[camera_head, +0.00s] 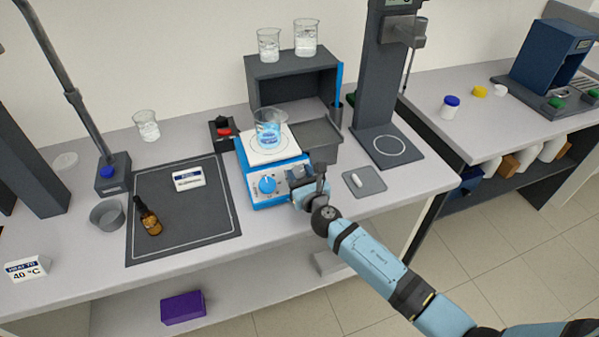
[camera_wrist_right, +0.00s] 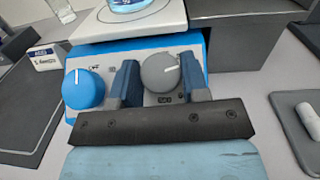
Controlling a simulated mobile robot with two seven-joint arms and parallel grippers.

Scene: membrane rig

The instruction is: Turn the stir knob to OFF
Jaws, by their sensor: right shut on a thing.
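The blue-and-white stirrer hotplate (camera_head: 256,190) stands on the bench with a beaker of blue liquid (camera_head: 268,128) on its white top. Its front carries a blue knob (camera_head: 267,185), also seen in the wrist view (camera_wrist_right: 83,90), and a grey knob (camera_wrist_right: 160,72) to its right. I cannot read which is the stir knob. My right gripper (camera_head: 303,188) is at the front right of the hotplate. In the wrist view its fingers (camera_wrist_right: 159,82) are shut on the grey knob, one on each side. The grey knob's white mark points right and slightly up. My left gripper is not in view.
A dark mat (camera_head: 180,235) with a brown bottle (camera_head: 150,220) and a white label block (camera_head: 188,178) lies to the left. A small grey tray (camera_head: 374,184) holding a white piece (camera_head: 356,180) lies right of my gripper. A dark shelf (camera_head: 290,85) stands behind.

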